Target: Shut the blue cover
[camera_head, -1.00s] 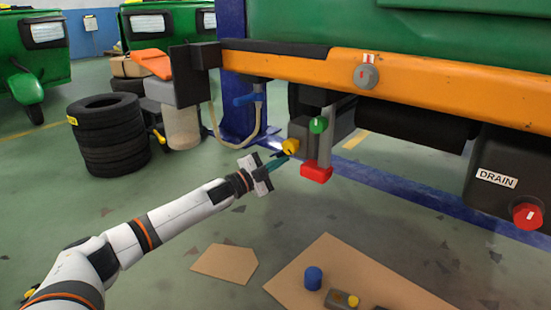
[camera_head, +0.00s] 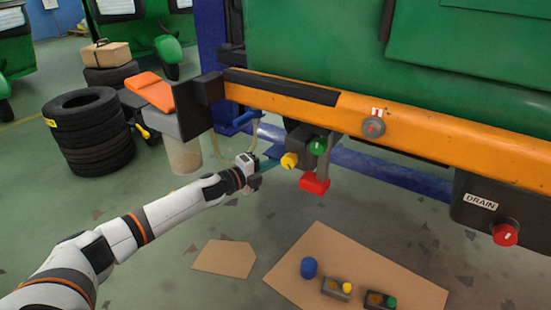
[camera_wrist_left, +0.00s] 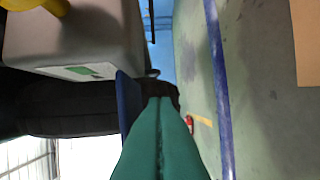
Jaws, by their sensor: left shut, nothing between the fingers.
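In the left wrist view a thin blue panel (camera_wrist_left: 128,100), likely the blue cover, stands out at the end of a grey box (camera_wrist_left: 85,35) and lies right beside my fingers. My left gripper (camera_wrist_left: 160,105) has teal fingers, shut and empty. I cannot tell whether they touch the panel. In the head view the left gripper (camera_head: 270,163) is just left of the yellow knob (camera_head: 289,160) on the dark box (camera_head: 301,143) under the orange beam. The panel is hard to make out there. My right gripper is not in view.
A green knob (camera_head: 318,146) and a red block (camera_head: 314,184) are beside the yellow knob. The orange beam (camera_head: 300,97) runs above. A drain box (camera_head: 490,205) hangs at right. A loose blue cap (camera_head: 309,267) and small parts lie on cardboard (camera_head: 330,240). Tyres (camera_head: 95,140) stand left.

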